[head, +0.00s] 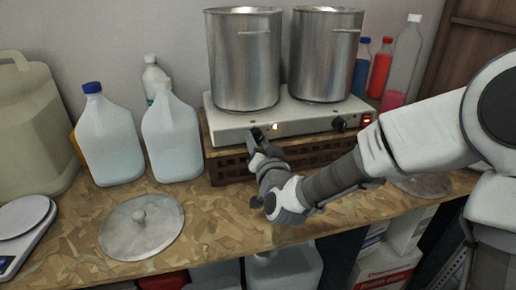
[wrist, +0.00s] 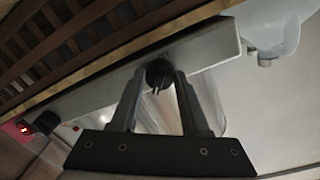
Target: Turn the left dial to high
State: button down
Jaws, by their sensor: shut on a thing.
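A white two-burner hot plate (head: 232,127) sits on a brown slatted crate. My gripper (head: 257,136) is at the left part of its front panel and covers the left dial in the head view. In the wrist view, my gripper (wrist: 160,80) has its two fingers on either side of the black left dial (wrist: 158,73), shut on it. A pale pointer mark shows on that dial, but I cannot tell its setting. The right dial (head: 338,123) is black and free; it also shows in the wrist view (wrist: 46,122).
Two steel pots (head: 243,65) stand on the hot plate. A small light (head: 275,126) glows on the panel, and a red switch (head: 367,119) is at its right end. White jugs (head: 172,140) stand left of the crate. A round metal lid (head: 141,226) lies in front.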

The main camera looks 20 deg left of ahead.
jog(key=m+b, duration=0.2)
jog(key=m, duration=0.3)
jog(key=shift+r, duration=0.1)
dwell(0.5)
jog(key=shift+c, duration=2)
grip_release()
